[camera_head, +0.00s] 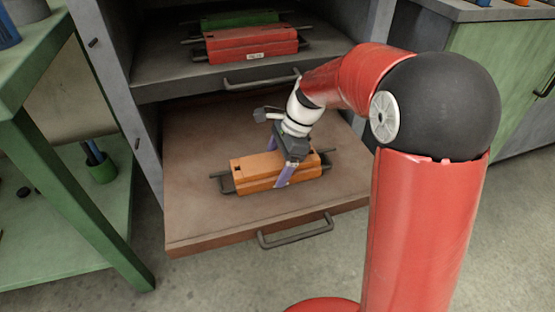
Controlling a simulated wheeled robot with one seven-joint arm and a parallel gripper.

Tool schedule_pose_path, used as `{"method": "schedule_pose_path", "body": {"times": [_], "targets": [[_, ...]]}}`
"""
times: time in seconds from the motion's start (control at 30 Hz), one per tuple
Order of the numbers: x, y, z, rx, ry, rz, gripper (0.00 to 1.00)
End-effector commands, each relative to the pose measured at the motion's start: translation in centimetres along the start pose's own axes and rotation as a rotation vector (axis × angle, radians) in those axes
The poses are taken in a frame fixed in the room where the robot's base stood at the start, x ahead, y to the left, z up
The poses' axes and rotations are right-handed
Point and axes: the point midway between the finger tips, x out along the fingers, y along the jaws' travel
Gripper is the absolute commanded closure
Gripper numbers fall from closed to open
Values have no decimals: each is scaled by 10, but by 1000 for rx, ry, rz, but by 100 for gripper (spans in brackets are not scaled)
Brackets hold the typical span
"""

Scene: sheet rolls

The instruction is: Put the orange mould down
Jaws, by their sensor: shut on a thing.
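The orange mould (258,168) is a long block with dark handles at its ends. It is over the brown pulled-out drawer (200,220), near the middle of its surface. My gripper (284,174) reaches down from the upper right and is shut on the mould, with its purple fingers against the block. The mould looks level and at or very close to the drawer surface. I cannot tell from this view whether it touches. My gripper's body hides part of the mould's far side.
A red mould (250,44) and a green mould (240,19) sit on the shelf drawer above, which has a front handle (262,82). A green bench (60,190) stands at the left. A green cabinet (510,70) stands at the right. The drawer is bare around the orange mould.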

Motion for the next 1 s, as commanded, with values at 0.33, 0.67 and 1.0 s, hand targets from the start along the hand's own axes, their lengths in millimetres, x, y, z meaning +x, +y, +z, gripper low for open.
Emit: {"method": "schedule_pose_path", "body": {"times": [0.33,0.67,1.0], "targets": [[1,0,-1,0,0,0,5],[-4,0,0,0,0,-2,0],[-58,-1,1,0,1,-3,0]]}}
